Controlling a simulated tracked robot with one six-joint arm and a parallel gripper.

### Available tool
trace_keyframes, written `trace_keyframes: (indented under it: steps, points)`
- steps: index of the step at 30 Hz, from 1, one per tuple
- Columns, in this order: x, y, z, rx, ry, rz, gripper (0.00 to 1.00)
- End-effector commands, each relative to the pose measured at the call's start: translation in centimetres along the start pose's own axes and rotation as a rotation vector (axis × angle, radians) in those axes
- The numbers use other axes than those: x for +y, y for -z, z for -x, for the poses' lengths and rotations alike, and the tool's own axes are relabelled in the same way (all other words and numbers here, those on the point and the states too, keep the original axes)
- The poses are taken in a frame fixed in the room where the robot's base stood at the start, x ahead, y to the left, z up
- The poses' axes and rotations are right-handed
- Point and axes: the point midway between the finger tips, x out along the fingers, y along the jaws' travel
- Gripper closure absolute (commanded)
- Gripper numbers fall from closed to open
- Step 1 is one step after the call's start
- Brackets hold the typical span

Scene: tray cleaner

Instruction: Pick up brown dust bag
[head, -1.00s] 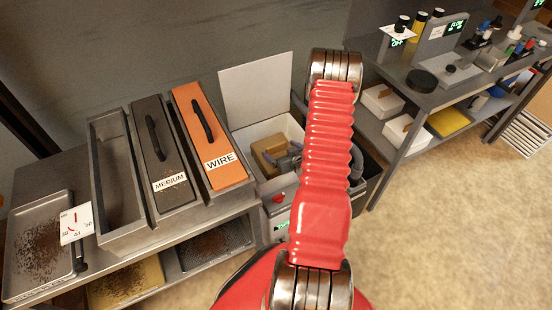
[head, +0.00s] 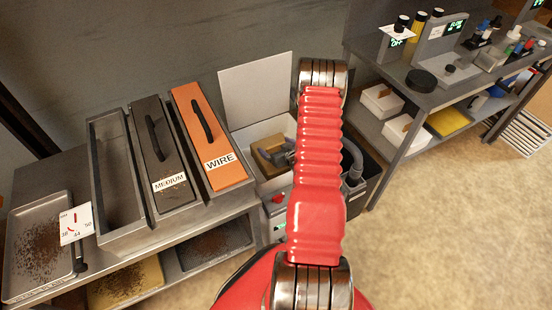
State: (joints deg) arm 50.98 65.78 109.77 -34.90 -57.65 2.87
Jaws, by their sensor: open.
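The brown dust bag (head: 271,143) sits inside an open, white-lined box (head: 251,133) with its lid raised, right of the orange WIRE block. My gripper (head: 272,158) is in the box at the bag, with its grey-purple fingers apart. One finger shows in front of the bag's left part. My red arm hides the right side of the box and part of my wrist. I cannot tell whether the fingers touch the bag.
The MEDIUM block (head: 160,160) and WIRE block (head: 208,135) stand on the left bench beside an empty slot. A dusty tray (head: 40,205) lies far left. A dark bin with a hose (head: 357,170) stands right of the box. Floor at right is clear.

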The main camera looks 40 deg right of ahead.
Motion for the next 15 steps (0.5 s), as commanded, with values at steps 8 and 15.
trace_keyframes:
  steps: [8,15]
  points:
    - [-0.02,-0.01,0.03,0.0,0.0,0.0,0.08]
    - [-0.03,-0.01,0.04,0.0,0.0,0.0,0.13]
